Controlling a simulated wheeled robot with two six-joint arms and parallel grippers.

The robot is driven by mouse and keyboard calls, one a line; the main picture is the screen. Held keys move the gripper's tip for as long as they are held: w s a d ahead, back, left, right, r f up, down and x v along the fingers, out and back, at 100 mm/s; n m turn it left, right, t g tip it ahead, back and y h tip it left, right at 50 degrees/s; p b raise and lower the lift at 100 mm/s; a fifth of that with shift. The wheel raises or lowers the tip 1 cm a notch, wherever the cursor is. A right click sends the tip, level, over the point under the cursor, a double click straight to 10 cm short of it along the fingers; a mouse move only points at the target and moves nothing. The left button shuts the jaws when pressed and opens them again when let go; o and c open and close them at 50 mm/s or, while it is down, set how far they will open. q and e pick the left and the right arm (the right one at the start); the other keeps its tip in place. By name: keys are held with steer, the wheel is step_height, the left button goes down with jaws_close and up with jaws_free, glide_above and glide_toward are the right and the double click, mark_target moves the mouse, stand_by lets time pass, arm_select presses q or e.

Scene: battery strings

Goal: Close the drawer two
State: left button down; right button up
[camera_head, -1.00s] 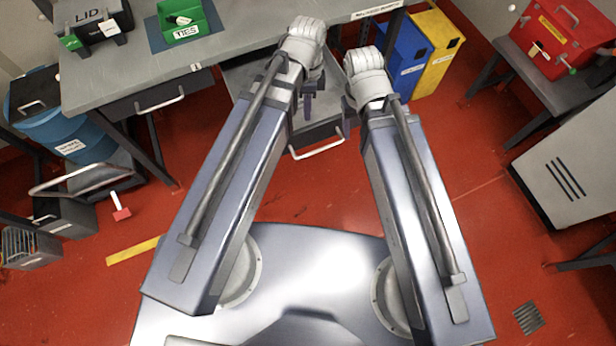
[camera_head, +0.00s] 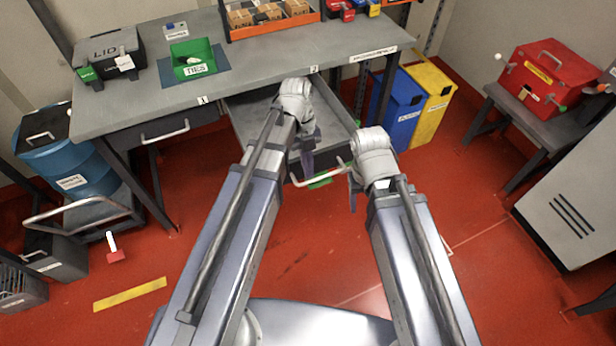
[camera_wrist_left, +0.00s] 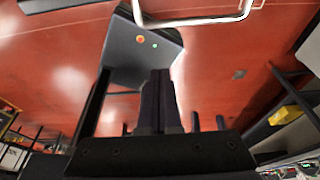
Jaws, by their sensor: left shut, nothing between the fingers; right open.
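Drawer two (camera_head: 250,122) is pulled out under the workbench, below the label "2" (camera_head: 314,69). Its grey inside looks empty where it shows; part is hidden by my left arm. Its pale handle (camera_head: 305,184) is at the front and also crosses the top of the left wrist view (camera_wrist_left: 190,20). My left gripper (camera_head: 308,163) is over the drawer's front, close to the handle; its dark fingers are shut and empty in the left wrist view (camera_wrist_left: 158,100). My right gripper (camera_head: 354,198) is open by the handle's right end; I cannot tell whether it touches.
Drawer one, with its handle (camera_head: 166,131), is shut at the left. The workbench (camera_head: 140,105) holds a green ties bin (camera_head: 192,58) and a dark lidded box (camera_head: 108,50). Blue (camera_head: 404,105) and yellow (camera_head: 436,95) bins stand right of the drawer.

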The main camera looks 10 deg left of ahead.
step_height(320, 180, down, 8)
steer(key=b, duration=0.8)
steer(key=shift+f, duration=0.2)
